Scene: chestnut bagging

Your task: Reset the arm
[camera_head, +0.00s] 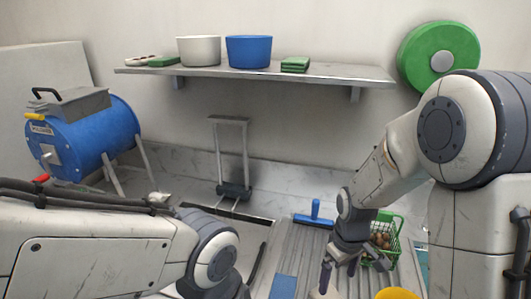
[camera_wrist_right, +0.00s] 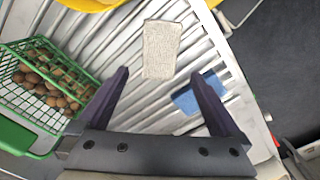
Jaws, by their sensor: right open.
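My right gripper (camera_head: 345,277) is open and empty above the ribbed metal surface (camera_head: 300,255). Its two dark fingers (camera_wrist_right: 160,76) stand wide apart in the right wrist view. A beige, cloth-like rectangle (camera_wrist_right: 163,48) lies below and between the fingertips, apart from them. A green wire basket (camera_head: 392,226) with brown chestnuts (camera_head: 381,240) stands beside the right gripper.
A yellow container (camera_head: 397,294) is at the bottom edge. A blue flat piece (camera_head: 284,288) and a blue-handled tool (camera_head: 315,213) lie on the ribbed surface. A blue drum machine (camera_head: 85,140) stands left. A wall shelf (camera_head: 230,73) holds white and blue tubs.

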